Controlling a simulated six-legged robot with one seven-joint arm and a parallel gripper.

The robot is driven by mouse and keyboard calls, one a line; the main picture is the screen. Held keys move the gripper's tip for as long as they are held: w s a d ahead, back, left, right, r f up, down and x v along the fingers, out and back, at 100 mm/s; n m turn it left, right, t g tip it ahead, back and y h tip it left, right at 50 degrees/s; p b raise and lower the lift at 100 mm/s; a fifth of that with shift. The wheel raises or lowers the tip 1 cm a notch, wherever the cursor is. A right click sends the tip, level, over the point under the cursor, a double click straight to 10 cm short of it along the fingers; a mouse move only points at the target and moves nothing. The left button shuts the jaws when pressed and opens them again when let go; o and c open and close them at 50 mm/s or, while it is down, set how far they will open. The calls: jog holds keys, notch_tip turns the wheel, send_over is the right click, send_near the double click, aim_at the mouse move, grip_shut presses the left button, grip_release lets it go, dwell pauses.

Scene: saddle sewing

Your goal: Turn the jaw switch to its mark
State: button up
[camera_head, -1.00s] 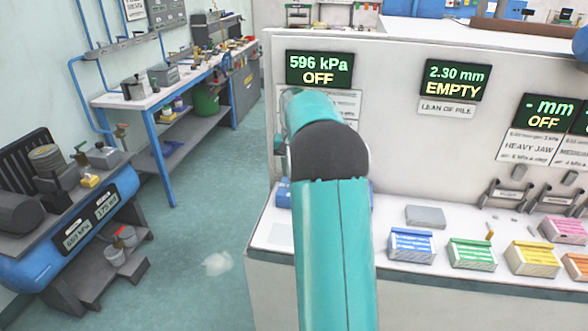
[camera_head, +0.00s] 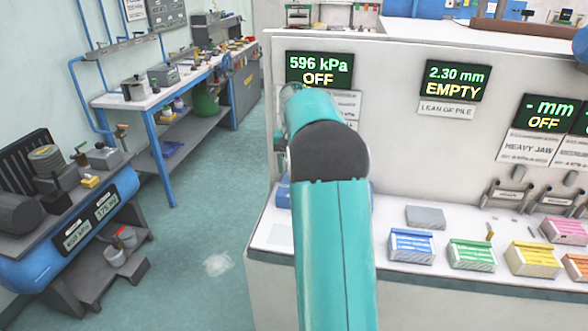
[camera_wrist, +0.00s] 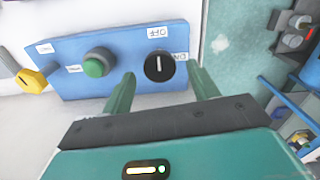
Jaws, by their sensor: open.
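In the wrist view a black round knob (camera_wrist: 158,67) with a white pointer line sits on a blue panel (camera_wrist: 125,79). Its line stands upright in the picture, toward the upside-down OFF label (camera_wrist: 157,32). Another label (camera_wrist: 181,57), partly covered, is to its right. My gripper (camera_wrist: 161,73) is open, with one teal finger on each side of the knob; I cannot tell whether they touch it. In the head view my arm hides the gripper and most of the blue panel. A display (camera_head: 319,69) there reads 596 kPa OFF.
A green button (camera_wrist: 96,62) and a yellow knob (camera_wrist: 31,80) are left of the black knob. In the head view, displays read 2.30 mm EMPTY (camera_head: 455,80) and - mm OFF (camera_head: 549,111). Several coloured boxes (camera_head: 412,246) stand on the counter. Floor (camera_head: 200,225) is open at left.

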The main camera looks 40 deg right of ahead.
notch_tip(320, 180, up, 12)
jog(key=shift+r, duration=0.2)
dwell(0.5)
